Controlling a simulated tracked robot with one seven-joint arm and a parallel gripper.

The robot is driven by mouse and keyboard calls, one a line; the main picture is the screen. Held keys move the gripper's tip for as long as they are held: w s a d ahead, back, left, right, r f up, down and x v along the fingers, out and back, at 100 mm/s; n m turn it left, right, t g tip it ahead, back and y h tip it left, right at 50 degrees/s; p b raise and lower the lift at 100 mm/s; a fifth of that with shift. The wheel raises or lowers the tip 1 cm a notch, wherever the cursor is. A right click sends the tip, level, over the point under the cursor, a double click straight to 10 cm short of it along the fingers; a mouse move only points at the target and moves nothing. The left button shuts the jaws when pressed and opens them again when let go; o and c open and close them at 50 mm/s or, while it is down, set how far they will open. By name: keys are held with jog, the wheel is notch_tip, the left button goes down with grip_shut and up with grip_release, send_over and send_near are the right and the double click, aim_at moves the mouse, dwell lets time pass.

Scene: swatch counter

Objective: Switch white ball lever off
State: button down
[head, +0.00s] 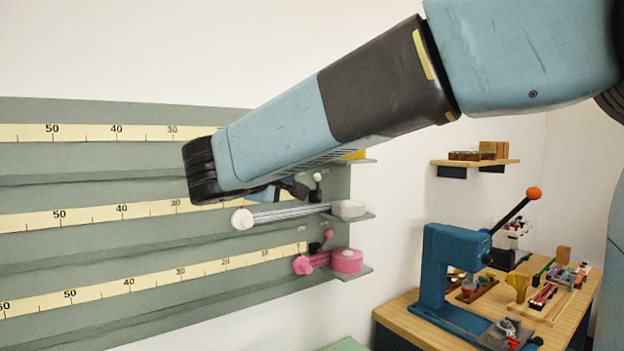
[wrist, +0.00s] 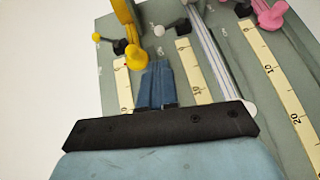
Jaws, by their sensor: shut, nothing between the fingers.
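The white ball lever (head: 317,178) is a small white ball on a short stem with a dark base, at the right end of the grey board's middle row. In the head view its ball stands above its base. In the wrist view the white ball (wrist: 158,29) lies left of its dark base, just beyond my fingertips. My gripper (wrist: 158,66) is shut and empty, its blue fingers pointing toward the lever with a gap between. In the head view my arm largely hides the gripper and the upper row's end.
A yellow knob (wrist: 135,57) sits close left of my fingertips, with a yellow ball lever (wrist: 97,37) beyond. A white-knobbed rod (head: 242,219) runs right of them. Pink clamp parts (head: 346,261) sit lower. A blue press (head: 440,270) stands on a table at right.

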aim_at(316, 177)
jog(key=x, duration=1.4)
jog(key=shift+d, duration=0.1)
jog(key=shift+d, duration=0.1)
jog(key=shift+w, duration=0.1)
jog(key=shift+r, duration=0.1)
